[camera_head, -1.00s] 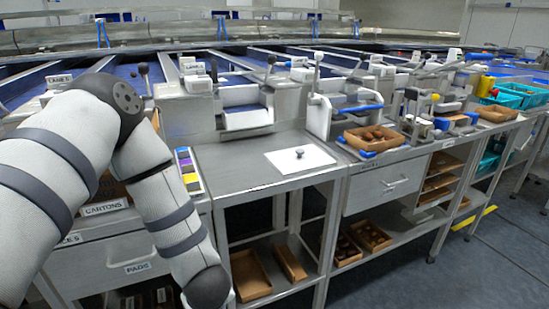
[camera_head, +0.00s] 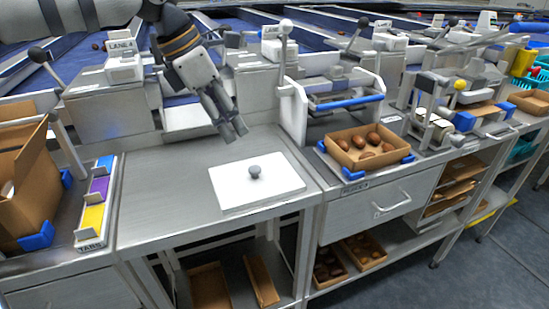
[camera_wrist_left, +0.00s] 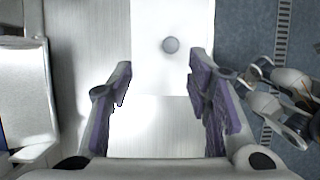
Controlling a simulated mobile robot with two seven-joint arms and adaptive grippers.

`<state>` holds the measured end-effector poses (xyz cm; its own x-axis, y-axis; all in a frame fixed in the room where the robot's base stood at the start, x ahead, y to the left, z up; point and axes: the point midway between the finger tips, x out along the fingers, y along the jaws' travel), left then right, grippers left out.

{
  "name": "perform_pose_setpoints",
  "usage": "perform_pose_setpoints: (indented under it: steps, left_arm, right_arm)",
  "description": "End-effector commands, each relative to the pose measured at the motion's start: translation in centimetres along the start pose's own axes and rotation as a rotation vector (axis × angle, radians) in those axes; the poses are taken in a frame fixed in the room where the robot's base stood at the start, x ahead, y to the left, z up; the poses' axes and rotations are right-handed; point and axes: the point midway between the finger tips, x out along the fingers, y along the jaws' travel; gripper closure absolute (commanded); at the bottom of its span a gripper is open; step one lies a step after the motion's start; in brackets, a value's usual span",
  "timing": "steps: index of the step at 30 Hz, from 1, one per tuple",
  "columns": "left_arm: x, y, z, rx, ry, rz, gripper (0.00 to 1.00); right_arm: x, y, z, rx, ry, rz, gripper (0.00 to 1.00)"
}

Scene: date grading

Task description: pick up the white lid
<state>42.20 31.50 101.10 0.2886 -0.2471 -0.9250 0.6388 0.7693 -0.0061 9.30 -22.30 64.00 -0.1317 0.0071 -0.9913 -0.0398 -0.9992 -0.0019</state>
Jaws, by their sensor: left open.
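The white lid (camera_head: 257,186) is a flat rectangular plate with a round grey knob (camera_head: 254,171) on top. It lies flat on the steel table near its front right corner. It also shows in the left wrist view (camera_wrist_left: 150,75), ahead of the fingertips, with its knob (camera_wrist_left: 170,45) a little right of centre. My left gripper (camera_head: 233,128) is open and empty, above the table behind the lid and apart from it. In the left wrist view its two purple-padded fingers (camera_wrist_left: 160,95) are spread wide.
A carton of dates (camera_head: 340,160) stands on the neighbouring bench to the right. A larger cardboard box (camera_head: 30,190) and a coloured tab holder (camera_head: 97,200) are at left. An upright lever (camera_head: 285,60) rises behind the lid. The steel top left of the lid (camera_head: 165,205) is clear.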

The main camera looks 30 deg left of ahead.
Motion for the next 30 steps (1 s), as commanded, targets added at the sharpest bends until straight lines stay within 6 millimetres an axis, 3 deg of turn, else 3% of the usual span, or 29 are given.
perform_pose_setpoints:
  steps: [6, 18, 26, 30]
  left_arm:
    - [5.0, -0.1, -0.2, 0.0, 0.009, -0.005, 0.54]
    - [11.4, -0.9, 0.2, 0.001, 0.009, -0.002, 0.54]
    - [11.6, -0.9, 0.3, 0.002, 0.002, 0.001, 0.54]
    - [11.6, -0.9, 0.3, 0.002, 0.002, 0.001, 0.84]
  right_arm:
    - [0.4, 0.0, 0.5, 0.0, -0.019, 0.001, 0.7]
    - [1.5, 0.1, 1.4, 0.001, -0.059, 0.002, 0.7]
    - [1.5, 0.1, 1.4, 0.0, -0.058, 0.002, 0.7]
    - [1.5, 0.1, 1.4, 0.0, -0.058, 0.002, 0.7]
